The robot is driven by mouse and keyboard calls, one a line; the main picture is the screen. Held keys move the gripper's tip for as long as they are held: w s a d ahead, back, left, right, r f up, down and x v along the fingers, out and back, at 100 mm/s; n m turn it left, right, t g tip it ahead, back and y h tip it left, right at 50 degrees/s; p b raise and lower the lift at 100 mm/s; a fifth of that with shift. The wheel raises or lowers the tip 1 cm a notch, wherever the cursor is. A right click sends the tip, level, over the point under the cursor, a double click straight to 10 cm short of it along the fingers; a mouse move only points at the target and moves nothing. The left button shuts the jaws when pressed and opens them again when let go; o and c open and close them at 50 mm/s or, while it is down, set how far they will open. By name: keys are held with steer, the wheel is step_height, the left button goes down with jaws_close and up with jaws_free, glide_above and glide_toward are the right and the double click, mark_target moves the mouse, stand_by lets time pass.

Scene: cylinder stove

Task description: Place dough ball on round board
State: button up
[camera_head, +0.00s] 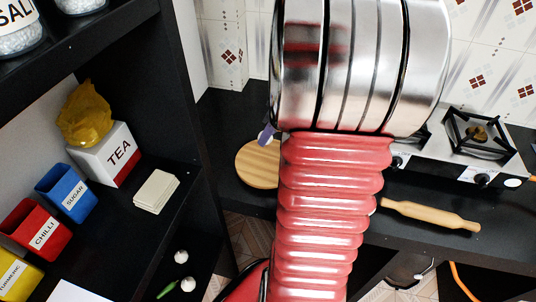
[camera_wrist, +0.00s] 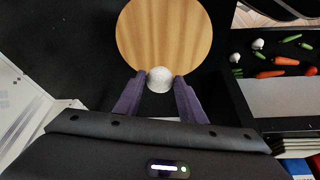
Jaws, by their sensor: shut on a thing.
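The round wooden board (camera_head: 257,168) lies on the black counter, partly hidden behind my arm in the head view. In the wrist view the board (camera_wrist: 165,32) fills the top middle. The white dough ball (camera_wrist: 160,77) is held between the purple fingertips of my gripper (camera_wrist: 159,84), which is shut on it. The ball overlaps the board's near edge in the picture; I cannot tell its height above the counter. In the head view only a purple bit of my gripper (camera_head: 266,135) shows, above the board; the ball is hidden there.
A rolling pin (camera_head: 431,215) lies on the counter to the right, in front of the gas stove (camera_head: 470,145). A dark shelf at left holds a tea box (camera_head: 104,153) and spice boxes. In the wrist view, several vegetables (camera_wrist: 278,60) lie at right.

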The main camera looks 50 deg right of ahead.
mark_target(269, 142)
step_height(269, 142, down, 5)
steer(key=shift+r, duration=0.1)
stand_by(0.3)
steer(key=shift+f, duration=1.95)
steer(key=o, duration=0.9)
steer(key=shift+r, duration=0.1)
